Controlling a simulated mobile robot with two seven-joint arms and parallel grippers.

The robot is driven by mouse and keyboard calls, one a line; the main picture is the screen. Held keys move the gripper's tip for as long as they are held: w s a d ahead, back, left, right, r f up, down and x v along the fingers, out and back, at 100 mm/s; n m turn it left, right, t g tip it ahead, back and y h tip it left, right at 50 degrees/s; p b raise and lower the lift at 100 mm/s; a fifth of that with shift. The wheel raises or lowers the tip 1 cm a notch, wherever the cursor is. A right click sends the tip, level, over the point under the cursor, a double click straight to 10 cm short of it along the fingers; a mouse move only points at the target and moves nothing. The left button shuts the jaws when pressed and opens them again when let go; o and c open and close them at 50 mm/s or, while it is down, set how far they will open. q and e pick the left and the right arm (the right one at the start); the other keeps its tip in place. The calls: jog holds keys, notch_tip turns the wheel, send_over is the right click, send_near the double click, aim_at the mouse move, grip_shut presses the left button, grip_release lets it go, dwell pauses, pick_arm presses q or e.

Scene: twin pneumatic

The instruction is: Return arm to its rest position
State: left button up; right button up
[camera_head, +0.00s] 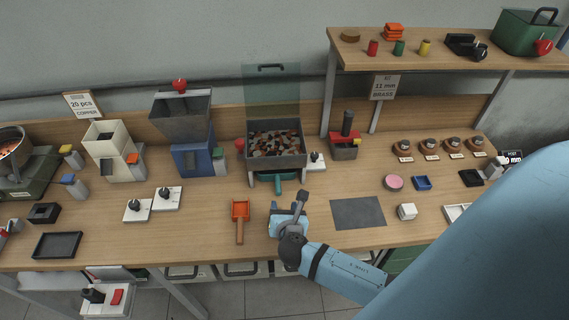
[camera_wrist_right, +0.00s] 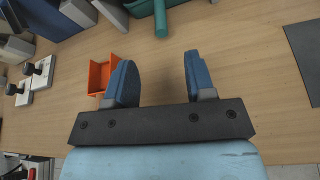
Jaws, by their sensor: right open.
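My right arm, light blue, comes in from the right in the head view. My right gripper (camera_head: 290,218) hangs over the front middle of the workbench (camera_head: 190,235), between the orange scoop and the dark grey mat. In the right wrist view my right gripper (camera_wrist_right: 158,78) is open, with two blue fingers set apart. Only bare wood shows between them and they hold nothing. My left gripper is in neither view.
An orange scoop (camera_head: 240,210) lies just left of my right gripper. A dark mat (camera_head: 358,213) lies to its right. Behind stands a grey bin of mixed pieces (camera_head: 276,160) with a teal handle below. A raised shelf (camera_head: 440,63) spans the back right.

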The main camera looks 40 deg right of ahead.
jog(key=shift+s+a+r, duration=0.2)
jog(key=shift+s+a, duration=0.05)
jog(key=shift+s, duration=0.25)
jog(key=s+a+r+m+g+y, duration=0.25)
jog(key=s+r+m+g, duration=0.2)
jog(key=s+m, duration=0.7)
jog(key=s+a+r+m+g+y, duration=0.1)
jog(key=s+r+m+g+y, duration=0.45)
jog(key=m, duration=0.95)
jog(key=w+a+f+t, duration=0.1)
jog(key=a+f+t, duration=0.2)
jog(key=f, duration=0.4)
jog(key=w+a+f+n+t+y, duration=0.1)
jog(key=w+a+f+t, duration=0.1)
jog(key=f+t, duration=0.3)
jog(key=shift+w+a+f+t, duration=0.2)
jog(key=shift+a+f+t, duration=0.2)
jog(key=shift+f, duration=0.45)
jog(key=shift+n, duration=0.25)
